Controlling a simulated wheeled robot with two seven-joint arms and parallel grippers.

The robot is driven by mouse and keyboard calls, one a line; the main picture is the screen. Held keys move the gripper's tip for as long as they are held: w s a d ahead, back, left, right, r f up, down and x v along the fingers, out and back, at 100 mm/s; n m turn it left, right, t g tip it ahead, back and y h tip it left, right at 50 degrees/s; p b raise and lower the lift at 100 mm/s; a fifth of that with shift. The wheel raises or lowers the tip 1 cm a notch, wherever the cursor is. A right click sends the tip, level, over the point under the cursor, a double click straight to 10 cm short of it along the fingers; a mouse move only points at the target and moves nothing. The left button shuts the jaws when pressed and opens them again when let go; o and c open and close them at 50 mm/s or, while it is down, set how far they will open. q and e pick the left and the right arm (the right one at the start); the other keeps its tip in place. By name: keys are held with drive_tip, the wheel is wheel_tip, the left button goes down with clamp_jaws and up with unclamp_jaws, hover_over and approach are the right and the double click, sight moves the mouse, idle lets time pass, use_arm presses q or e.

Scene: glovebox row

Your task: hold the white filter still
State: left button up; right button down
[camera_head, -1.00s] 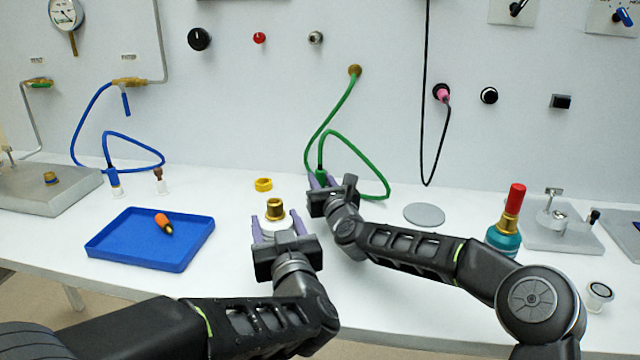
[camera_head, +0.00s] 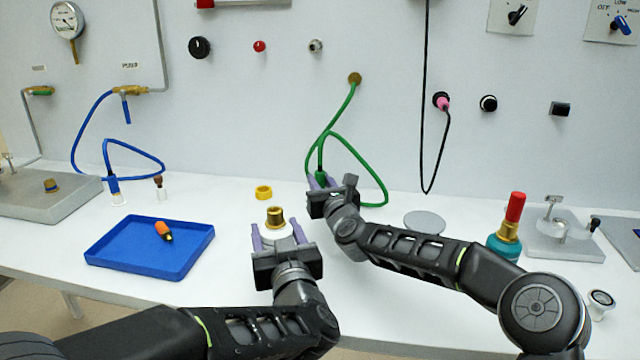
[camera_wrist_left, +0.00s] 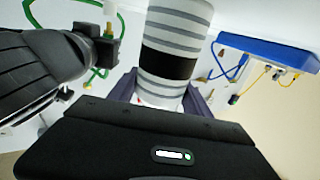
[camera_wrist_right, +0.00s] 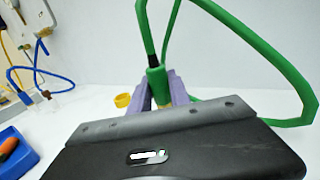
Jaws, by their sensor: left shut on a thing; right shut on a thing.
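The white filter (camera_head: 276,236) stands upright with a brass fitting on top, above the front of the bench. My left gripper (camera_head: 277,235) is shut on it, its purple fingers on either side. In the left wrist view the filter (camera_wrist_left: 172,62) is a white cylinder with grey stripes and a black band; its lower part is hidden. My right gripper (camera_head: 322,182) is shut on the end of the green hose (camera_head: 335,135), behind and right of the filter. The hose end (camera_wrist_right: 157,85) sits between its purple fingers in the right wrist view.
A blue tray (camera_head: 105,250) with an orange-tipped piece (camera_head: 163,231) lies left. A yellow ring (camera_head: 264,192) lies behind the filter. A grey disc (camera_head: 425,221) and teal bottle (camera_head: 505,248) stand right. My right forearm crosses the bench's right half.

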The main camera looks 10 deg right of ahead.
drive_tip(key=shift+r, duration=0.2)
drive_tip(key=shift+r, duration=2.35)
use_arm(q)
drive_tip(key=o, duration=1.7)
drive_tip(key=shift+s, duration=0.1)
drive_tip(key=s, duration=0.4)
drive_tip(key=s+d, duration=0.1)
drive_tip(key=s, duration=0.2)
drive_tip(key=s+d, duration=0.1)
drive_tip(key=s, duration=0.3)
drive_tip(key=shift+s, duration=0.35)
